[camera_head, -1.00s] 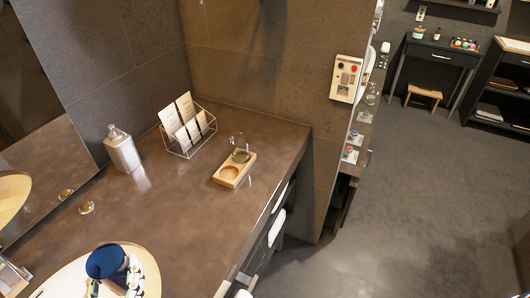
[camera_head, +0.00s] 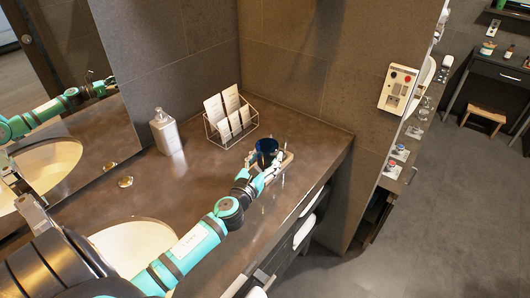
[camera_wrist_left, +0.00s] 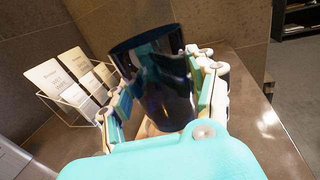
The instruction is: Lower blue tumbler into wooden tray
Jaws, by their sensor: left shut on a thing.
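The dark blue tumbler (camera_head: 266,146) is upright in my left gripper (camera_head: 267,162), over or at the wooden tray (camera_head: 288,157). The gripper is shut around its sides. In the left wrist view the tumbler (camera_wrist_left: 165,95) fills the space between the fingers (camera_wrist_left: 160,105), and a small patch of tan wood (camera_wrist_left: 146,129) shows beneath it. The gripper and tumbler hide most of the tray. I cannot tell whether the tumbler's base touches it. My right gripper is not in view.
A wire rack with cards (camera_head: 229,116) stands just behind and left of the tumbler. A soap dispenser (camera_head: 166,132) is further left, near the mirror. A round sink (camera_head: 128,232) lies under my arm. The counter's right edge and the wall are close.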

